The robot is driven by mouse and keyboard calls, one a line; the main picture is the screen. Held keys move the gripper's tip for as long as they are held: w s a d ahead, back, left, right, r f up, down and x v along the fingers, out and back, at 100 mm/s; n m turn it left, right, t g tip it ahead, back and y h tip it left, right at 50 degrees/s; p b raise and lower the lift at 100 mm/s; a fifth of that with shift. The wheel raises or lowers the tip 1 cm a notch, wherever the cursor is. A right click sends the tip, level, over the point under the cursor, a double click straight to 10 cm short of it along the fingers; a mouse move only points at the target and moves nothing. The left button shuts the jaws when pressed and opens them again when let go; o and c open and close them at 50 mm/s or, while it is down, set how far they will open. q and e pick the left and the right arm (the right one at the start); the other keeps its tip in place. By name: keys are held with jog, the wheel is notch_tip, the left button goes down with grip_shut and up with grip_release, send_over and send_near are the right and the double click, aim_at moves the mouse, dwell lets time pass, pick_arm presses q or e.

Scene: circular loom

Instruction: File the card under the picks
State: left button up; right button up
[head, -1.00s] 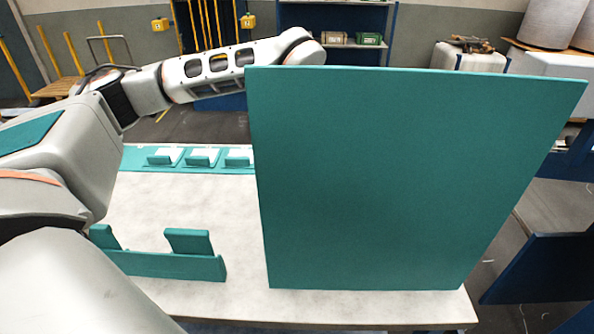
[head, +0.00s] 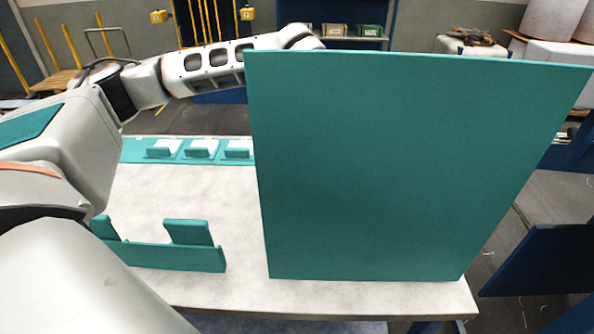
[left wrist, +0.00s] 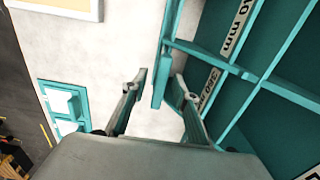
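A tall teal panel (head: 400,165) stands upright on the table and fills the middle and right of the head view. In the left wrist view a teal rack with open compartments (left wrist: 268,82) carries white labels; one ends in "mm" (left wrist: 236,28), and the other (left wrist: 208,90) is partly covered by a finger. In the head view the panel hides this gripper. I cannot make out a loose card. My right gripper is not in view.
A low teal holder (head: 165,257) stands at the table's front left.

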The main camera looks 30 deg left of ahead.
pick_arm(q)
notch_tip(320, 180, up, 12)
jog(key=shift+f, duration=0.25)
jog(key=shift+s, duration=0.1)
dwell(0.7)
